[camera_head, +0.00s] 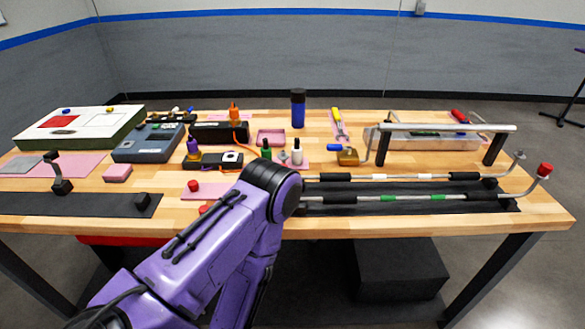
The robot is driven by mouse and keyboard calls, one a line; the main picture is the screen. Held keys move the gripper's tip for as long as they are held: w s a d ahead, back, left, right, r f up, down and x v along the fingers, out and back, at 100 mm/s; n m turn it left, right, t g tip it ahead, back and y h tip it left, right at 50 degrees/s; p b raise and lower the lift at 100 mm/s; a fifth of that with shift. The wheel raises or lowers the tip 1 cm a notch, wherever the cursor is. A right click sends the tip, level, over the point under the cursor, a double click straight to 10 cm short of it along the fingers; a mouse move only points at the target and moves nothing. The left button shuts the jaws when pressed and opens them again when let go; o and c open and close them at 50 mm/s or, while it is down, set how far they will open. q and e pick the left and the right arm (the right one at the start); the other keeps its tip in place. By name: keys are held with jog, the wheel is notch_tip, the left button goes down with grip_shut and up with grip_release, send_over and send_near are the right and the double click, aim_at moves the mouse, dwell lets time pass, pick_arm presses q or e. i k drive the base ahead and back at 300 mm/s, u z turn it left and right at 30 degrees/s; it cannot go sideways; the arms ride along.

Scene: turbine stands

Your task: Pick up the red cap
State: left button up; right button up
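Small red round pieces lie at the table's front left. One red cap-like piece (193,186) is on a pink mat (222,193). Another red piece (204,210) is near the front edge, partly hidden by my purple arm. A third red cap (545,169) sits on the raised right end of a thin metal rod (460,198). I cannot tell which of these is the red cap of the task. My purple arm rises from the lower left and bends over the table's front edge. Neither of my grippers is in view.
The wooden table (545,215) holds a blue-grey box (148,143), a green-and-white case (80,125), small bottles (297,152), a dark blue bottle (298,108), a padlock (348,157) and a metal bar on black supports (445,128). Black mats (75,205) line the front.

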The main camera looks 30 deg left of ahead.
aim_at(193, 185)
jog(key=z, duration=1.4)
jog(key=k, duration=1)
jog(key=u, duration=2)
